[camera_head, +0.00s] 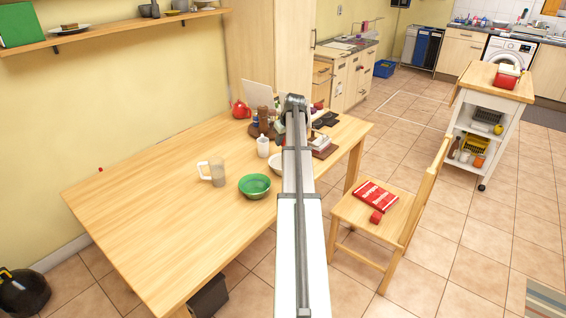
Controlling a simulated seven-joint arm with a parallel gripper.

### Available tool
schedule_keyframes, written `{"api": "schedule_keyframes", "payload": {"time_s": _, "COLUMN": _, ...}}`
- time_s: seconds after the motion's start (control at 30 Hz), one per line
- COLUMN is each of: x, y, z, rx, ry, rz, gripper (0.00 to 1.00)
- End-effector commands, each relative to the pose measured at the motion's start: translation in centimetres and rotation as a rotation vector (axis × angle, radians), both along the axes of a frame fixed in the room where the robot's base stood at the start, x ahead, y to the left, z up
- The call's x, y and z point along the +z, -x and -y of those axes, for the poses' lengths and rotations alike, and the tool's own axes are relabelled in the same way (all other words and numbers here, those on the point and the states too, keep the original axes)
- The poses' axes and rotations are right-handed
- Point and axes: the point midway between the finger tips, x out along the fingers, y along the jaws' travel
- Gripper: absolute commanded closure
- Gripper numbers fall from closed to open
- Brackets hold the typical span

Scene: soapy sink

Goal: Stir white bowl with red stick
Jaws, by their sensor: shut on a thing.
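A white bowl (275,161) stands on the wooden table (150,228), just left of my arm. My arm covers its right part, and its inside is mostly hidden. My arm reaches forward over the table and ends in a dark joint near the table's far side. My gripper is hidden behind or below the arm, so its jaws do not show. I cannot make out a red stick; a tiny red spot (101,170) at the table's far left edge is too small to identify.
A green bowl (255,186), a clear jug (213,172) and a white cup (263,147) stand near the white bowl. A red teapot (241,110) is farther back. A chair (378,215) with a red book (376,197) stands right.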

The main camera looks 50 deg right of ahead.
Motion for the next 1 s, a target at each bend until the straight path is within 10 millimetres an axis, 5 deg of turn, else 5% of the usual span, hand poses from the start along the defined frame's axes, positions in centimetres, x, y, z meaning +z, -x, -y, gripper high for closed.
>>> {"api": "schedule_keyframes", "payload": {"time_s": 1.0, "x": 5.0, "y": 0.0, "z": 0.0, "rx": 0.0, "ry": 0.0, "rz": -0.001, "gripper": 1.0}}
